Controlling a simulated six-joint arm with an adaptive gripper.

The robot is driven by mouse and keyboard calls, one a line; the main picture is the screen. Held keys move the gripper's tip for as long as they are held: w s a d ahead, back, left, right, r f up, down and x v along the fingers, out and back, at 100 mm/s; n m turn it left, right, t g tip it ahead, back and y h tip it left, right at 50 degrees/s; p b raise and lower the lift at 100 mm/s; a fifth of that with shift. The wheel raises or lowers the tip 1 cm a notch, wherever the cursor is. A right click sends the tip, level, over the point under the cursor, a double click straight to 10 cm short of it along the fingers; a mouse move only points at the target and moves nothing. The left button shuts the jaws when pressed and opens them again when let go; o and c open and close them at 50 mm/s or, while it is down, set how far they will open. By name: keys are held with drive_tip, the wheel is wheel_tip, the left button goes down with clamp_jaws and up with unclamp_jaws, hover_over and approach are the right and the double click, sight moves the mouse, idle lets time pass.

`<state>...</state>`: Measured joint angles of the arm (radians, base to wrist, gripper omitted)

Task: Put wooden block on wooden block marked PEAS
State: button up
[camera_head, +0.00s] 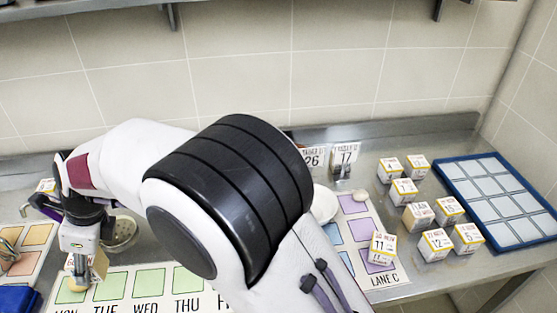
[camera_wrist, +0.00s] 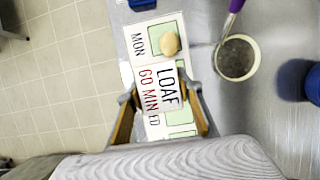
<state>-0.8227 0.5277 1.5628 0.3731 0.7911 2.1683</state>
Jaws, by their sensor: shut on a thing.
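My gripper (camera_wrist: 165,92) is shut on a block with a white top face marked LOAF 60 MIN (camera_wrist: 160,90). The block is held above the weekday strip in the wrist view. In the head view my gripper (camera_head: 82,268) is at the lower left, over the MON end of the strip, and the held block (camera_head: 98,264) shows partly beside it. No marking PEAS can be read in either view. Several white blocks with numbers stand at the right in the head view, including one marked 11 (camera_head: 383,246); their small words are unclear.
The weekday strip (camera_head: 133,299) has green squares. A tan rounded object (camera_wrist: 170,43) lies by MON. A round-bowled utensil (camera_wrist: 237,57) with a purple handle lies beside the strip. A blue-rimmed tray (camera_head: 448,180) is at the far right. My arm hides the counter's middle.

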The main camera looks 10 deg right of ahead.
drive_tip(key=w+d+r+m+t+h, duration=0.3)
drive_tip(key=w+d+m, duration=0.6)
drive_tip(key=w+d, duration=1.85)
drive_tip(key=w+d+m, duration=0.2)
drive_tip(key=d+m, duration=0.1)
drive_tip(key=d, duration=0.9)
drive_tip(key=w+d+f+m+t+h, duration=0.1)
drive_tip(key=w+d+m, duration=0.2)
drive_tip(key=d, duration=1)
drive_tip(key=w+d+m, duration=0.2)
drive_tip(key=d, duration=1)
drive_tip(key=shift+w+d+f+m+t, duration=0.2)
drive_tip(key=shift+w+m+t, duration=0.1)
drive_tip(key=shift+m, duration=0.1)
drive_tip(key=shift+s+d, duration=0.1)
drive_tip(key=shift+d, duration=0.45)
drive_tip(key=shift+f, duration=0.1)
drive_tip(key=shift+f, duration=2.45)
drive_tip(key=shift+f, duration=0.1)
